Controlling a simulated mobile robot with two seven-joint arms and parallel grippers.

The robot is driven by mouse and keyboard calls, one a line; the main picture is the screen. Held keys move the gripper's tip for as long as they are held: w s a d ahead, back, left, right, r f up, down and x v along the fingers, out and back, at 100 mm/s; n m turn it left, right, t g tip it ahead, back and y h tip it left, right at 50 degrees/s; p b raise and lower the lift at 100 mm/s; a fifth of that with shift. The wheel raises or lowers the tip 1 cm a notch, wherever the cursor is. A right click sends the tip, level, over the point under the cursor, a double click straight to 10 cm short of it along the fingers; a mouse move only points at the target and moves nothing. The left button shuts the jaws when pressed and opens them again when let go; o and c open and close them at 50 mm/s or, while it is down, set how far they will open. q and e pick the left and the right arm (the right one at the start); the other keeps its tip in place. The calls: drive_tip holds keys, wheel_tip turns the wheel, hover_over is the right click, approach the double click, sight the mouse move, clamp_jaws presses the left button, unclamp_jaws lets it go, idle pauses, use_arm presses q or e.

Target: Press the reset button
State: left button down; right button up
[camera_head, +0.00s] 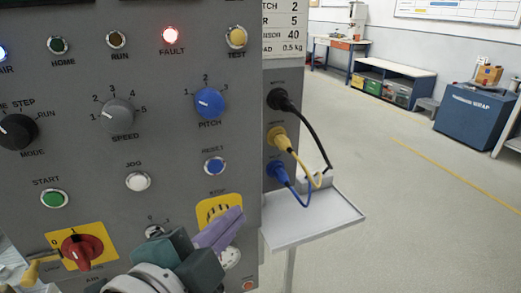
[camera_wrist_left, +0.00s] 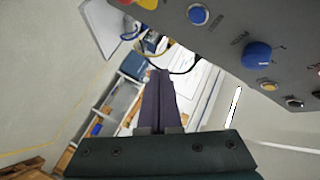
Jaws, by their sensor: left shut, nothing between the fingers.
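The reset button (camera_head: 214,166) is a blue round button in a metal ring on the grey control panel (camera_head: 160,140), under the blue pitch knob (camera_head: 209,102). My left gripper (camera_head: 237,212) is shut and empty, its purple fingers together, below and slightly right of the reset button. Its fingers cover part of the yellow stop plate (camera_head: 208,206). In the left wrist view the shut fingers (camera_wrist_left: 160,75) point past the panel's edge, with the blue reset button (camera_wrist_left: 198,15) apart from them at upper right. My right gripper is not in view.
The fault lamp (camera_head: 170,35) glows red. A white jog button (camera_head: 138,181) and a green start button (camera_head: 54,198) sit left of the reset button. Black, yellow and blue cables (camera_head: 310,187) plug into the panel's side above a small shelf (camera_head: 315,218). Open floor lies right.

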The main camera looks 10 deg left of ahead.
sight(215, 166)
use_arm(q)
drive_tip(key=shift+w+a+b, duration=0.2)
drive_tip(key=shift+w+a, duration=0.6)
drive_tip(key=shift+w, duration=0.45)
drive_tip(key=shift+w+a+b, duration=0.15)
drive_tip(key=shift+w+a, duration=0.7)
drive_tip(key=shift+w, duration=0.35)
drive_tip(key=shift+w+a+b, duration=0.2)
drive_tip(key=shift+w+a, duration=0.6)
drive_tip(key=shift+w, duration=0.45)
drive_tip(key=shift+w, duration=0.1)
drive_tip(key=shift+w+a, duration=0.2)
drive_tip(key=shift+w, duration=0.05)
drive_tip(key=shift+w+a, duration=0.25)
drive_tip(key=shift+w, duration=0.1)
drive_tip(key=shift+s+d, duration=0.3)
drive_tip(key=shift+s, duration=0.2)
drive_tip(key=shift+s+d, duration=0.15)
drive_tip(key=shift+s, duration=0.05)
